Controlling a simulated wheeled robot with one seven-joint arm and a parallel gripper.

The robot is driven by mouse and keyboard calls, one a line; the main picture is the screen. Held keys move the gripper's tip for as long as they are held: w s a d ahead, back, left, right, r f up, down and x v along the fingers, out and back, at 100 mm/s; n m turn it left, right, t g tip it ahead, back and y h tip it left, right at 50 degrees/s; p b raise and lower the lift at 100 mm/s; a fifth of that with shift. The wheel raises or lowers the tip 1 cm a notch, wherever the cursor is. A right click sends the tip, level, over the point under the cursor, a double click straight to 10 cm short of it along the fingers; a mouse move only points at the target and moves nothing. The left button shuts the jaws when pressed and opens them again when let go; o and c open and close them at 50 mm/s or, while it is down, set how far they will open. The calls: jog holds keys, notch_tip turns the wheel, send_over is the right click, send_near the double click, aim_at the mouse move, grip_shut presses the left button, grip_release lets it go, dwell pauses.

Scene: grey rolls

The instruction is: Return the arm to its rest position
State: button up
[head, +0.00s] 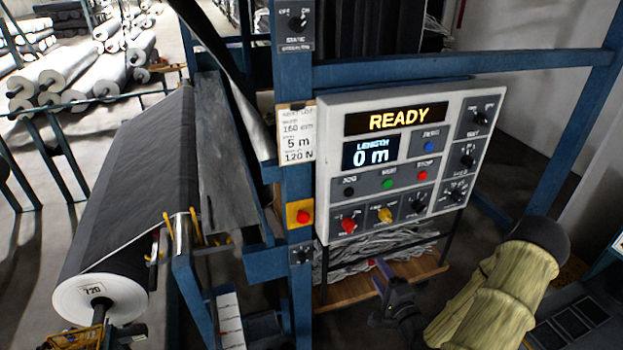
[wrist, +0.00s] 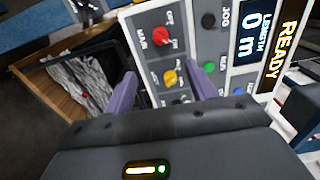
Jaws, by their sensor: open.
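My gripper (head: 382,276) is below the control panel (head: 404,231) in the head view, at the lower middle. It is small and dark there, with a purple finger showing. My arm, in a pale yellow ribbed sleeve, runs from it to the lower right. In the wrist view my gripper (wrist: 160,88) has its two purple fingers apart, with nothing between them. The panel's red knob (wrist: 161,40) and yellow knob (wrist: 170,77) show beyond the fingers, and the gripper looks apart from them. The panel's display (head: 398,119) reads READY, and its length screen (head: 371,153) reads 0 m.
A blue machine frame (head: 455,71) surrounds the panel. A yellow box with a red button (head: 300,214) is on the post. A dark roll (head: 120,265) with a white end is at left. Crumpled grey scrap (head: 380,258) lies in a wooden-edged bin under the panel.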

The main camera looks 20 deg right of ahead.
jog(key=shift+a, duration=0.1)
jog(key=w+a+f+n+g+y+b, duration=0.1)
jog(key=w+a+f+n+g+b, duration=0.35)
jog(key=n+g, duration=0.45)
jog(key=s+a+r+n+g+b, duration=0.2)
jog(key=s+a+n+g, duration=0.1)
jog(key=s+a, duration=0.4)
jog(key=s+a+r+n+g+h+b, duration=0.1)
jog(key=s+a+r+n+g+b, duration=0.2)
jog(key=s+a+n, duration=0.2)
jog(key=shift+s+a+r+n+h, duration=0.3)
jog(key=shift+s+a+n, duration=0.1)
jog(key=shift+s+a, duration=0.6)
jog(key=shift+w+d, duration=0.1)
jog(key=shift+d, duration=0.05)
